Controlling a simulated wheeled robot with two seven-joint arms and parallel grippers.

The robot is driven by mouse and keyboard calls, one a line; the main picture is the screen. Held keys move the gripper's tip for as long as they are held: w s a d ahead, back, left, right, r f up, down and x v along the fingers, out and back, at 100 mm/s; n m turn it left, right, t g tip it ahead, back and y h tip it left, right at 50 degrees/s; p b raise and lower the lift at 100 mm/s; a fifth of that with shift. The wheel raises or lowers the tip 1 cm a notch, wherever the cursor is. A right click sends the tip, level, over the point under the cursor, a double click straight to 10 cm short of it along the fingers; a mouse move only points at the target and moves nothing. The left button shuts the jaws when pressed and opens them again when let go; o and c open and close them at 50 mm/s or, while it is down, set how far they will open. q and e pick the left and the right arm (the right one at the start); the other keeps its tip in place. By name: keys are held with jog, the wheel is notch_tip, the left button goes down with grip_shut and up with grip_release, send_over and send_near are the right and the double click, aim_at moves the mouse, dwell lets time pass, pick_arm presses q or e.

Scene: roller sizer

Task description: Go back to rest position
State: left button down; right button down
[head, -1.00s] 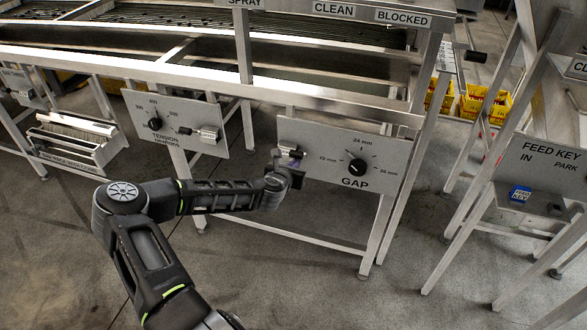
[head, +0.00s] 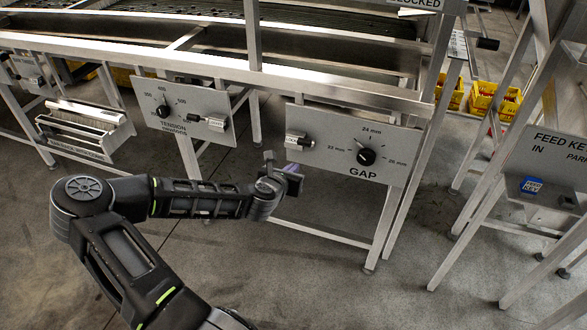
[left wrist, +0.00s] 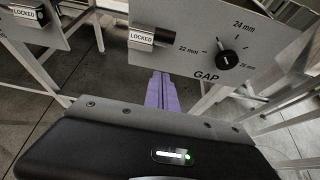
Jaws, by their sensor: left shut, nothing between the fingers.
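My left gripper (head: 293,172) is in front of the lower left part of the GAP panel (head: 398,135) in the head view. Its purple fingers (left wrist: 160,90) are shut and empty in the left wrist view, just below the panel's lock. The lock (head: 297,141) has a white LOCKED tag and a dark handle; it also shows in the left wrist view (left wrist: 143,38). The gripper looks apart from it. The GAP knob (head: 366,157) is black, with marks for 22, 24 and 26 mm. My right gripper is not in view.
The TENSION panel (head: 177,88) with its knob and lock stands left of the GAP panel. A stand with a FEED KEY panel (head: 560,160) and blue key tag (head: 532,186) is at the right. Yellow crates (head: 493,100) are behind. The concrete floor in front is mostly clear.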

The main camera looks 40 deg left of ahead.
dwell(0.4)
pick_arm(q)
jog(key=s+d+f+m+g+h, duration=0.2)
jog(key=s+d+f+m+h, duration=0.25)
jog(key=d+f+m, duration=0.55)
jog(key=s+d+f+m+g+h, duration=0.25)
jog(key=s+d+f+m, duration=0.3)
jog(key=d+m, duration=0.7)
jog(key=s+d+f+m+g, duration=0.3)
jog(key=s+d+m, duration=0.4)
jog(key=s, duration=0.1)
jog(key=s+d+f+m+g+h, duration=0.1)
jog(key=s+d+f+m+g, duration=0.2)
jog(key=s+d+m, duration=0.5)
jog(key=shift+s+f+g, duration=0.2)
jog(key=shift+s+g, duration=0.05)
jog(key=shift+g, duration=0.3)
